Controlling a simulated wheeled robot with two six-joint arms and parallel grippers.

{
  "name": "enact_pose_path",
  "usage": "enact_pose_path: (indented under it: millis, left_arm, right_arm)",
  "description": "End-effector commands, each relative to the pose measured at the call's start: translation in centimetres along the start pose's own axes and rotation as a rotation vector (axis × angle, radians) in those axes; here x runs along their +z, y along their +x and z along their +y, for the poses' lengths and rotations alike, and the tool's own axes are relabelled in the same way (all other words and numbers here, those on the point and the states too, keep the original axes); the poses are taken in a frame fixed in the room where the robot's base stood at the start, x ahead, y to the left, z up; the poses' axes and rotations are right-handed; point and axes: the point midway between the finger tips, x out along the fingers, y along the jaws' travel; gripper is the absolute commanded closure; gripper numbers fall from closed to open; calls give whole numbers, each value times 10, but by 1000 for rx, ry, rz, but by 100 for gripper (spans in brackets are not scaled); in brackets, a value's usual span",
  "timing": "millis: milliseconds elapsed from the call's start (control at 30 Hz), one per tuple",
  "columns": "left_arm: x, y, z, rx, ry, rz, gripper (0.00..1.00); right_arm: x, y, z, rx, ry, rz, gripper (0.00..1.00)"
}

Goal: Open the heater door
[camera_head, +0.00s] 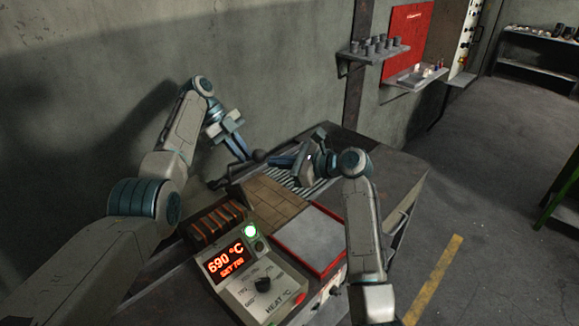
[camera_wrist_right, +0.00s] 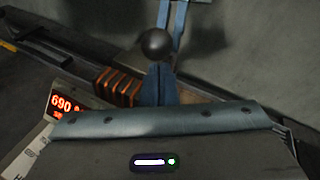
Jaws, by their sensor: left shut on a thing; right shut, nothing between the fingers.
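The heater is at the lower middle of the head view, with orange glowing bars (camera_head: 215,221) behind its control box (camera_head: 262,285). Its glowing bars also show in the right wrist view (camera_wrist_right: 118,86). A dark handle with a round ball knob (camera_head: 258,155) stands behind the heater; the knob shows in the right wrist view (camera_wrist_right: 157,43). My left gripper (camera_head: 245,153) is shut on the handle, beside the knob. My right gripper (camera_wrist_right: 157,85) is shut and empty, just in front of the knob in its wrist view. I cannot tell how far the door stands open.
The control box display (camera_head: 226,263) reads 690 °C with a green lamp lit. A tan brick surface (camera_head: 268,203) and a red-rimmed plate (camera_head: 312,240) lie on the bench. A grey wall is close behind my left arm.

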Motion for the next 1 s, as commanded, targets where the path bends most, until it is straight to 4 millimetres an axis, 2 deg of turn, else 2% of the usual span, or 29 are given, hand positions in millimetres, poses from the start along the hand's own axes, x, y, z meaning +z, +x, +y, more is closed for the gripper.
enact_pose_path:
  millis: [333,533,767,800,900,1000]
  left_arm:
    - [0,0,0,0,0,0,100]
    - [0,1,0,2,0,1,100]
    - [-1,5,0,7,1,9,100]
    - [-1,6,0,8,1,10,86]
    - [-1,6,0,7,1,9,68]
    - [-1,4,0,5,0,6,68]
  right_arm:
    - [2,1,0,0,0,0,100]
    - [18,9,-9,0,-2,-4,100]
    - [21,10,-10,-2,-2,-9,100]
    - [22,10,-10,-2,-2,-10,100]
    - [21,10,-10,-1,-2,-9,100]
    - [20,10,-9,0,-1,-6,100]
